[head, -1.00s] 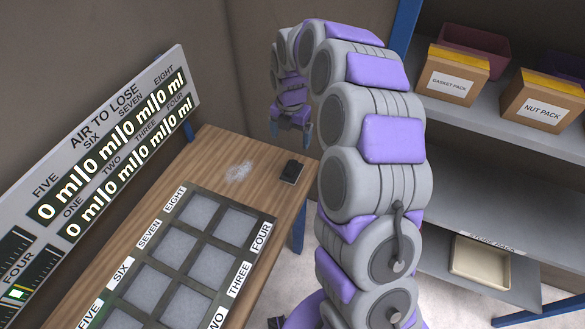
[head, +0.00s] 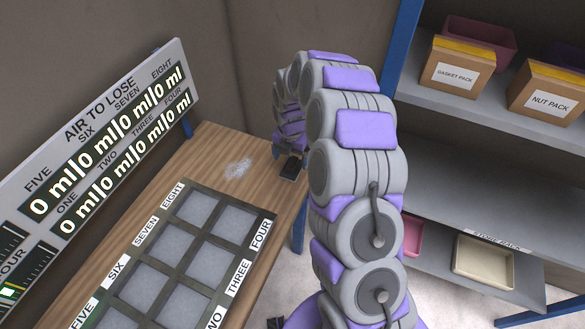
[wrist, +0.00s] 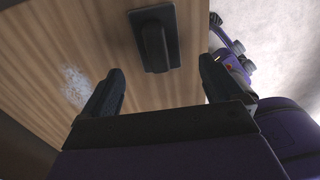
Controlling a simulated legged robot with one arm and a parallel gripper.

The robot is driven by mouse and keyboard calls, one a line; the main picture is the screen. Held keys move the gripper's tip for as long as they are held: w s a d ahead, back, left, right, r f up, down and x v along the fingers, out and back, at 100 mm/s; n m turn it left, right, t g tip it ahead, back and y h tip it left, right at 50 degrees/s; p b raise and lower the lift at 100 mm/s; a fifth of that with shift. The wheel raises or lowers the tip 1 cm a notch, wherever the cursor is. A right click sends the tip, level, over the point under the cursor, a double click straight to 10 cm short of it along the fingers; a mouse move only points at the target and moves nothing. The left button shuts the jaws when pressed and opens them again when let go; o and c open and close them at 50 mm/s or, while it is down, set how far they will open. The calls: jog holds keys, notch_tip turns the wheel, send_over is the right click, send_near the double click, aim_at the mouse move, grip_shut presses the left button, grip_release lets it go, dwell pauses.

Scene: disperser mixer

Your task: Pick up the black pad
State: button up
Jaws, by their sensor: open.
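The black pad (head: 290,169) lies near the far right corner of the wooden table (head: 200,153). In the wrist view the black pad (wrist: 157,38) is a dark plate with a raised block on it. My gripper (wrist: 160,82) is open and empty. Its two fingers point toward the pad, which shows ahead of the gap between them and apart from them. In the head view my gripper (head: 286,147) is just above the pad, and my own arm partly hides it.
A dark frame (head: 190,255) with several pale, labelled compartments sits nearer on the table. A white patch (head: 238,168) lies left of the pad. A display board (head: 100,140) stands along the left. Shelves at right hold a gasket box (head: 455,75), a nut box (head: 545,100) and a beige tray (head: 483,262).

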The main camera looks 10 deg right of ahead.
aim_at(292, 162)
jog(key=f, duration=0.1)
jog(key=w+f+b, duration=0.1)
jog(key=f, duration=0.2)
jog(key=shift+w+d+f, duration=0.15)
jog(key=shift+d+f, duration=0.05)
jog(key=shift+d, duration=0.05)
jog(key=shift+d+f, duration=0.1)
jog(key=shift+f, duration=0.2)
jog(key=shift+c, duration=0.2)
jog(key=c, duration=1.1)
jog(key=shift+r, duration=0.15)
jog(key=shift+r, duration=0.5)
notch_tip(292, 162, up, 3)
jog(key=shift+f+p, duration=0.15)
jog(key=shift+p, duration=0.3)
jog(key=s+a+r+p, duration=0.1)
jog(key=s+p, duration=0.1)
jog(key=s, duration=1.4)
jog(key=shift+a, duration=0.15)
